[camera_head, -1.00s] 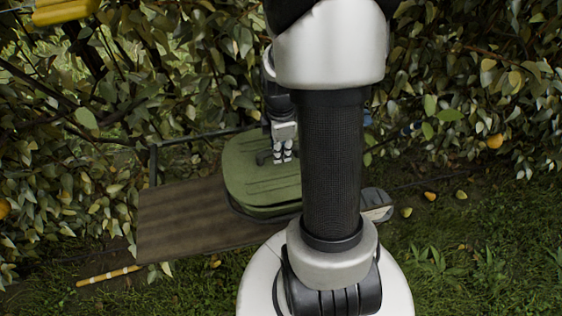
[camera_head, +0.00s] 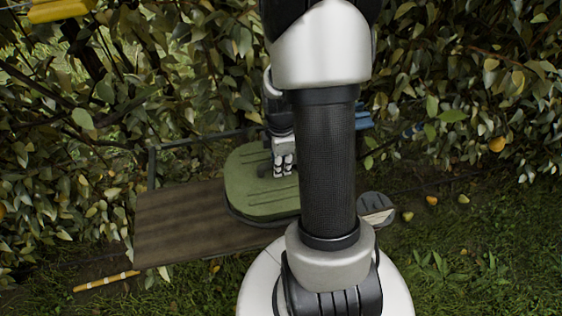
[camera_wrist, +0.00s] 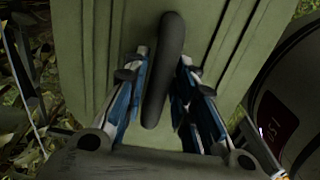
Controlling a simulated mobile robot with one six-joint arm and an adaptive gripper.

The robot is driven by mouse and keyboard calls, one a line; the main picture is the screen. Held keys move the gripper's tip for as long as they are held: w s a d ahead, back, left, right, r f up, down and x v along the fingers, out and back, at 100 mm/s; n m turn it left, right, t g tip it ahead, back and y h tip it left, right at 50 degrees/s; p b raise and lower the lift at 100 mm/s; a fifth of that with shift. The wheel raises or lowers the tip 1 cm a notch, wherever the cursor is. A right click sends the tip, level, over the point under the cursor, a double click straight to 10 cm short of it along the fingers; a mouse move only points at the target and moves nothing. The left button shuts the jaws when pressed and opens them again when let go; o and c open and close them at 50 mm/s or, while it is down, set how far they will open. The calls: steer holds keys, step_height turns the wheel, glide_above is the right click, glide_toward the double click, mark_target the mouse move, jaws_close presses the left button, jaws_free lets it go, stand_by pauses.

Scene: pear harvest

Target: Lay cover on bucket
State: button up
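The green cover (camera_head: 258,190) is a rounded slab with raised ribs. It lies roughly flat over the right part of the brown board, left of my arm. A dark rim shows along its lower edge, but I cannot tell how closely the two meet. My gripper (camera_head: 284,165) is at the cover's middle. A dark round container (camera_wrist: 300,95) with a red label, possibly the bucket, shows at the right there.
A brown board (camera_head: 185,220) extends left of the cover. Leafy hedges (camera_head: 80,110) stand behind and at both sides. A yellow-and-white striped stick (camera_head: 107,281) lies on the grass. Several pears (camera_head: 431,200) lie at the right. A yellow object (camera_head: 60,10) is at top left.

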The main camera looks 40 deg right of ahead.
steer(key=shift+o, duration=0.9)
step_height(320, 180, up, 13)
steer(key=p, duration=0.4)
steer(key=a+r+m+t, duration=0.2)
steer(key=a+r+m, duration=0.2)
steer(key=a+r, duration=0.55)
steer(key=s+a+r+m+t, duration=0.2)
steer(key=s+a+r+m, duration=0.4)
steer(key=s+a, duration=0.3)
steer(key=shift+a+r+m+t, duration=0.2)
steer(key=shift+a+m+t, duration=0.1)
steer(key=shift+a+m, duration=0.7)
steer(key=shift+a, duration=0.15)
